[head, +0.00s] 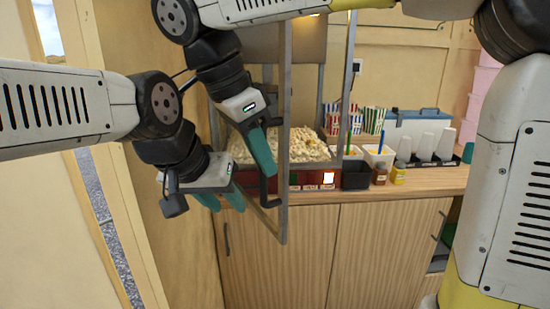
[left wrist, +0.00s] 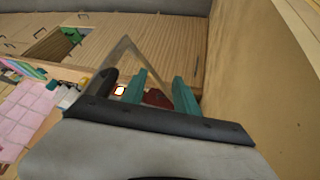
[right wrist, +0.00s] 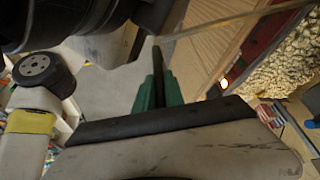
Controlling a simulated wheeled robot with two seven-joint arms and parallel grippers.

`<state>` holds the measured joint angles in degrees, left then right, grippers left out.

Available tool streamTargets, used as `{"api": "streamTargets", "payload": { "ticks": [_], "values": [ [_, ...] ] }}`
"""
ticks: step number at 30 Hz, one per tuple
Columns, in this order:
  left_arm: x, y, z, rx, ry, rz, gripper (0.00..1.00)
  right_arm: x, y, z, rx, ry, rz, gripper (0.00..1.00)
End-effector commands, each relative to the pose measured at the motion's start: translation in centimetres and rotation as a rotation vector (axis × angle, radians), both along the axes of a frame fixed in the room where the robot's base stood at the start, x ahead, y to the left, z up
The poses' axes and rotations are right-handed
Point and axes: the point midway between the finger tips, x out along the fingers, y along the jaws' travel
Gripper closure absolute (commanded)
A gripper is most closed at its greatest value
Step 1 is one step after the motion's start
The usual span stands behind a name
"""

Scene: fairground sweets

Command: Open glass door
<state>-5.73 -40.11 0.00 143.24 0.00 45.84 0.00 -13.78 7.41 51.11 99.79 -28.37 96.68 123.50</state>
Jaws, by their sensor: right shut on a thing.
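The glass door (head: 284,110) of the popcorn machine is a thin grey frame with a clear pane. It stands swung out from the cabinet, toward me. Its dark handle (head: 268,188) is on the door's near side. My right gripper (head: 264,152) is shut on this handle; the right wrist view shows the dark bar (right wrist: 157,62) between its teal fingers. My left gripper (head: 223,201) is open and empty, lower and to the left of the handle, close to the cabinet's front-left corner. In the left wrist view the door frame (left wrist: 128,45) shows beyond its fingers.
Popcorn (head: 305,146) lies inside the machine above its red base (head: 308,181). A black bin (head: 356,174), small bottles and white cups (head: 425,146) stand on the wooden counter to the right. A wall (head: 175,160) is close on the left.

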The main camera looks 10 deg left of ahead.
Motion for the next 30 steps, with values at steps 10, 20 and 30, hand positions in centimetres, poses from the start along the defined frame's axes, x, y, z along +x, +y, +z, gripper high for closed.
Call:
{"api": "streamTargets", "payload": {
  "ticks": [10,20,30],
  "values": [
    [0.0,0.0,0.0,0.0,0.0,0.0,0.64,0.0,0.0,0.0,0.001,0.001,0.001,0.75],
    [0.0,0.0,0.0,0.0,0.0,0.0,0.64,0.0,0.0,0.0,0.001,0.001,0.001,0.65],
    [0.0,0.0,0.0,0.0,0.0,0.0,0.64,-0.9,1.5,3.8,0.004,0.0,0.005,0.65]
  ]
}}
